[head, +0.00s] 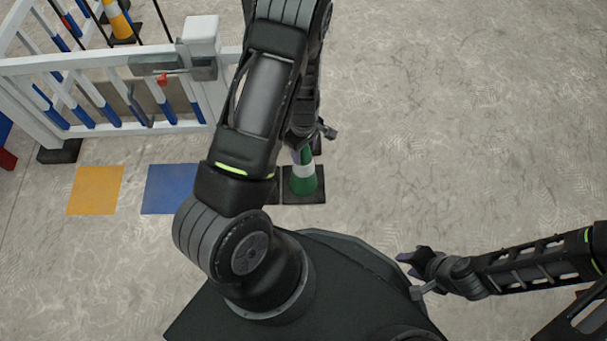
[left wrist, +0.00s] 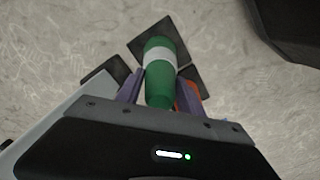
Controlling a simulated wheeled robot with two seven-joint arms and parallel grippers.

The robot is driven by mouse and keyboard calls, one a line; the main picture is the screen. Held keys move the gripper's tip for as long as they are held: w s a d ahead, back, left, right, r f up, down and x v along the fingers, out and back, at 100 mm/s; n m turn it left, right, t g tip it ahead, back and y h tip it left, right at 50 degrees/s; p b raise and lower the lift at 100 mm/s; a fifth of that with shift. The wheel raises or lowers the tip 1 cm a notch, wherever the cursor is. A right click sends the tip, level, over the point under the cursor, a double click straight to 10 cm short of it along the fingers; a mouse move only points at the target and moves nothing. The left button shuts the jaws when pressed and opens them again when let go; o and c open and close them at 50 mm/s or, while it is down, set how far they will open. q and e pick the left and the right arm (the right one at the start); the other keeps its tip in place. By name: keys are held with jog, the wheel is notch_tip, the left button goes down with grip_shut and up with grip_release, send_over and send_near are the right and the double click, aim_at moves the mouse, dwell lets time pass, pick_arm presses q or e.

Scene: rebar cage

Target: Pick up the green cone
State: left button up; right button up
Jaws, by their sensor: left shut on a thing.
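The green cone (head: 304,181) with a white band and a dark square base stands on the floor in the head view, partly hidden by my left arm. In the left wrist view the cone (left wrist: 161,80) lies between the two purple fingers of my left gripper (left wrist: 159,88), which is shut on it. In the head view my left gripper (head: 303,153) is at the cone's upper part, largely hidden by the arm. My right gripper (head: 408,264) is low at the right, away from the cone; its finger opening is unclear.
Dark bases stand close around the cone, with an orange piece (left wrist: 193,95) beside it. A white fence (head: 110,62) with blue-ended bars is at upper left. Orange (head: 96,190) and blue (head: 170,188) floor squares lie left. The floor at right is clear.

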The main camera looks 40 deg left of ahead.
pick_arm(q)
grip_shut()
jog(key=shift+r, duration=0.1)
dwell(0.4)
notch_tip(320, 180, up, 9)
jog(key=p, duration=0.4)
jog(key=shift+r+p, duration=0.4)
jog(key=shift+r, duration=0.05)
